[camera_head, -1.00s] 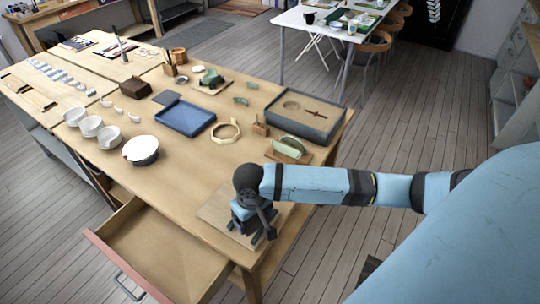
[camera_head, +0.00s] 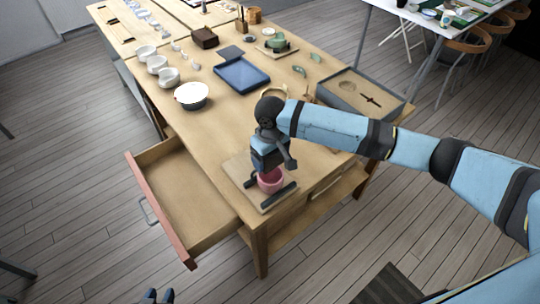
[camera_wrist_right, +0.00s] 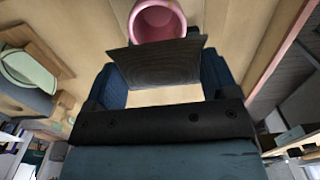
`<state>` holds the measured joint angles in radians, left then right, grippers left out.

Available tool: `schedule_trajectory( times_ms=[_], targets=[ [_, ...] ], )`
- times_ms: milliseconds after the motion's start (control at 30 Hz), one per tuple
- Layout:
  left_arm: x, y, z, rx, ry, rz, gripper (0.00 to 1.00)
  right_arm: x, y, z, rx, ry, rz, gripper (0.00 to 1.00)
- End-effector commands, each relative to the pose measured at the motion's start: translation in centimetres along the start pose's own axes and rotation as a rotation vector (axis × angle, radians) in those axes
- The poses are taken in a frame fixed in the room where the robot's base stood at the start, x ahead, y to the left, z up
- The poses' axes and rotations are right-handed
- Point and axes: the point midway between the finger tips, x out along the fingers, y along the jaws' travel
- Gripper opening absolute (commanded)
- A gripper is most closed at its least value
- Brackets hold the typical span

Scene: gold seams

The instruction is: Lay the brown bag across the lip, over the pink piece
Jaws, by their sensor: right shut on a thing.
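A pink cup (camera_head: 270,182) stands on a pale board (camera_head: 237,168) near the table's front edge. In the right wrist view the round rim of the pink cup (camera_wrist_right: 158,14) shows just beyond my fingers; I cannot make out a separate piece at its lip. My right gripper (camera_head: 272,186) is low over the board, at the cup. It is shut on a dark brown, flat-looking bag (camera_wrist_right: 158,62), which overlaps the cup's near side in that view; I cannot tell whether they touch. My left gripper (camera_head: 157,297) is at the bottom edge, apart from the table, and looks open and empty.
An open drawer (camera_head: 190,205) juts out at the table's front left. A white bowl (camera_head: 191,96), a blue tray (camera_head: 241,75) and a grey box (camera_head: 362,95) stand farther back. My right arm hides part of the table's right side.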

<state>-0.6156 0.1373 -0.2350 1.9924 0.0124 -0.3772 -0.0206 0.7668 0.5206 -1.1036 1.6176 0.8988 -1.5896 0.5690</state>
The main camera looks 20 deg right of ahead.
Motion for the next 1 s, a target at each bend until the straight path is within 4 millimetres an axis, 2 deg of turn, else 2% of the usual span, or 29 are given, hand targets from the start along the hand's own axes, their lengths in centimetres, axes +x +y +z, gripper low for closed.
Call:
schedule_trajectory(
  times_ms=[100, 367, 833, 1000],
  targets=[
    [0.1, -0.1, 0.0, 0.002, 0.003, -0.001, 0.36, -0.2, -0.1, -0.7, -0.018, 0.001, 0.005, 0.48],
    [0.9, -0.2, 1.1, 0.003, 0.005, -0.002, 0.36, 1.0, 0.0, -0.7, -0.018, 0.001, 0.004, 0.48],
    [3.5, -0.2, 5.3, 0.002, -0.003, 0.000, 0.36, 4.3, 0.0, -0.7, -0.017, 0.002, 0.005, 0.48],
    [3.1, -0.2, 4.7, 0.002, -0.003, 0.001, 0.36, 5.3, 0.0, -0.6, -0.016, -0.001, 0.003, 0.48]
  ],
)
